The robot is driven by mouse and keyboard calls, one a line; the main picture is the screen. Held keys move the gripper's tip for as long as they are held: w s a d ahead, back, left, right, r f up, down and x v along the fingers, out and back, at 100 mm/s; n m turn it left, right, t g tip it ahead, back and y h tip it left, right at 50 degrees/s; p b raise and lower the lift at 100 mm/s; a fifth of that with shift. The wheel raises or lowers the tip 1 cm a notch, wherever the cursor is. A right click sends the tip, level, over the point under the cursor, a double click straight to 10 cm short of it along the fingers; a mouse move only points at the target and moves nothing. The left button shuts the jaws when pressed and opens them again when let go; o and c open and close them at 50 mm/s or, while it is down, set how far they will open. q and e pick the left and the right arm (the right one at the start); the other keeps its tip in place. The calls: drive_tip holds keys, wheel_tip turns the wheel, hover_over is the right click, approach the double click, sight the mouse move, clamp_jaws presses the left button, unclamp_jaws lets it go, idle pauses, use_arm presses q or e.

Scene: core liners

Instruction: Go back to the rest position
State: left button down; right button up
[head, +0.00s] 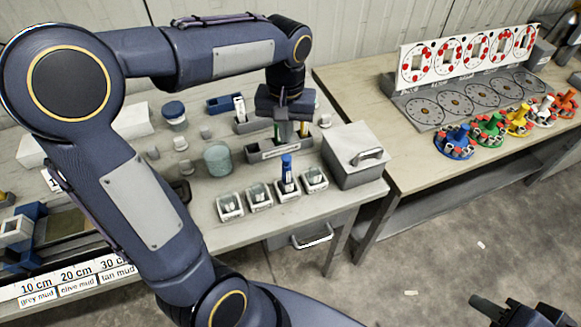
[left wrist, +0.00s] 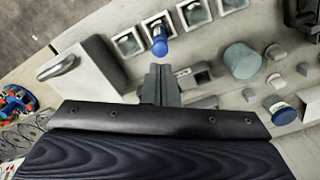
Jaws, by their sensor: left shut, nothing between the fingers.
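My left gripper (head: 283,132) hangs over the back part of the left table, pointing down at a grey rack (head: 280,149). Its fingers are together and empty; they also show shut in the left wrist view (left wrist: 160,82). A blue-capped tube (head: 287,172) stands upright in one of the small square trays in front, apart from the fingers. The tube's blue cap shows beyond the fingertips in the left wrist view (left wrist: 158,40). A dark part of my right arm (head: 515,312) shows at the bottom right corner; its fingers cannot be made out clearly.
A grey lidded box (head: 354,155) stands right of the small trays (head: 230,206). A teal jar (head: 218,159) and a blue-lidded jar (head: 174,115) stand left of the rack. The right table holds a dial board (head: 470,97) and several coloured fixtures (head: 489,127).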

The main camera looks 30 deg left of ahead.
use_arm(q)
drive_tip(key=shift+s, duration=0.1)
drive_tip(key=s+d+m+t+h, duration=0.1)
drive_tip(key=s+d+t+h, duration=0.1)
drive_tip(key=s, duration=0.6)
drive_tip(key=s+d+f+m+t+h, duration=0.1)
drive_tip(key=s+d+t, duration=0.1)
drive_tip(key=s, duration=0.6)
drive_tip(key=shift+s+t+h, duration=0.4)
drive_tip(key=shift+t, duration=0.4)
